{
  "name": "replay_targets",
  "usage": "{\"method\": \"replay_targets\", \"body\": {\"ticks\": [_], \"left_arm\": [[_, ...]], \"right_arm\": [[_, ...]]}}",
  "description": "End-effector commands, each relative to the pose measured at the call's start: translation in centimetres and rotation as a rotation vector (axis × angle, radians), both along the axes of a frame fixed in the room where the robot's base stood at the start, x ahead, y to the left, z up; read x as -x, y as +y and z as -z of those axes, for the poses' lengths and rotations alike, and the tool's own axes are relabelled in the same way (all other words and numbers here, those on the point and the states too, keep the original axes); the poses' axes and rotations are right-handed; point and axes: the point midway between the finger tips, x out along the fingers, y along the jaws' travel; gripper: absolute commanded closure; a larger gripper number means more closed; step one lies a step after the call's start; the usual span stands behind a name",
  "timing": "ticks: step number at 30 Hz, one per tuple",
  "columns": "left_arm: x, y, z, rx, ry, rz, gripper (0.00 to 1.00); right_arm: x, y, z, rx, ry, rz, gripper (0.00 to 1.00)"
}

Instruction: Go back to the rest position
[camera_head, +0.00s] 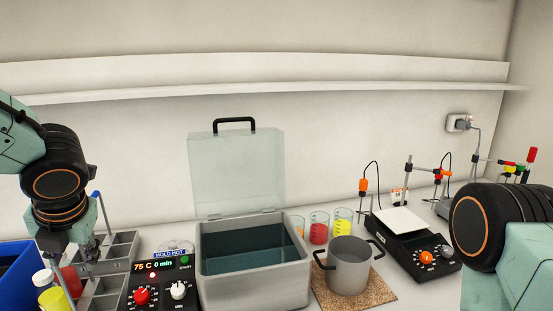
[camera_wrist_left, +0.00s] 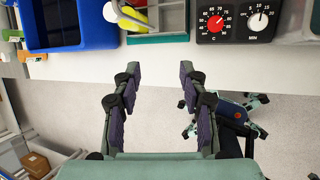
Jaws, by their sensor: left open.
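My left gripper (camera_head: 82,245) hangs at the left of the head view, in front of the grey compartment rack (camera_head: 122,240). In the left wrist view my left gripper (camera_wrist_left: 157,72) has its two dark-padded fingers wide apart, with nothing between them. Bare floor and the front strip of the bench show between the fingers. At the right of the head view my right arm (camera_head: 490,228) reaches in, with its gripper outside the picture. A yellow bottle with a white cap (camera_head: 52,297) and a red one (camera_head: 72,280) stand in the rack, below the left gripper.
A blue bin (camera_head: 18,275) is at the far left. A water bath (camera_head: 255,285) with its clear lid raised (camera_head: 238,170) stands mid-bench. Beakers (camera_head: 319,230), a pot (camera_head: 348,268) on a cork mat and a hotplate (camera_head: 415,243) are to its right. The wall shelf (camera_head: 260,92) is empty.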

Motion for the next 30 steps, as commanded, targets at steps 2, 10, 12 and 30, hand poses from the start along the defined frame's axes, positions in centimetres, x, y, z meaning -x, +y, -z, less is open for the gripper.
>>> {"method": "replay_targets", "body": {"ticks": [2, 10, 12, 30], "left_arm": [[0.2, -0.6, 1.4, 0.037, 0.006, -0.033, 0.57], [1.9, -4.4, 8.1, 0.258, 0.012, -0.3, 0.57], [2.7, -5.6, 10.1, 0.319, 0.018, -0.395, 0.57], [17.1, -15.6, 29.4, 0.621, -0.08, -2.058, 0.57]], "right_arm": [[0.0, 0.0, 0.0, 0.0, 0.0, 0.0, 1.0], [0.0, 0.0, 0.0, 0.0, 0.0, 0.0, 1.0], [0.0, 0.0, 0.0, 0.0, 0.0, 0.0, 1.0], [0.0, 0.0, 0.0, 0.0, 0.0, 0.0, 1.0]]}}
